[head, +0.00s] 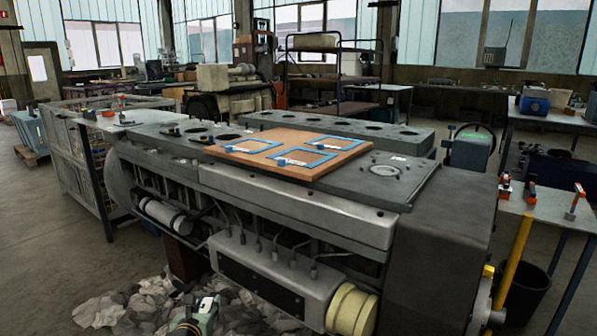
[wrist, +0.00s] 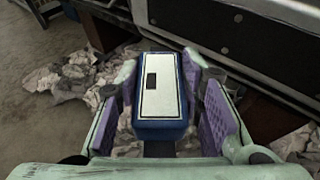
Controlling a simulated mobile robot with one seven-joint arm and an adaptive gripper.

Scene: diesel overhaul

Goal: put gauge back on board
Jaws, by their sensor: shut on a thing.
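The gauge (wrist: 162,90) is a blue block with a white front plate and a small dark window. It sits between the purple-padded fingers of my gripper (wrist: 165,105) in the wrist view, and the gripper is shut on it. In the head view my gripper (head: 203,314) is low at the bottom edge, in front of the engine and below the board. The gauge cannot be made out clearly there. The wooden board (head: 300,172) lies flat on top of the engine. It carries several blue outlines (head: 303,158) with small white labels.
The large grey engine block (head: 300,213) fills the middle, with a yellowish cylinder (head: 351,309) at its lower front. Crumpled rags (head: 125,305) lie on the floor around my gripper. A side table (head: 545,207) with clamps stands at the right, above a black bin (head: 527,292).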

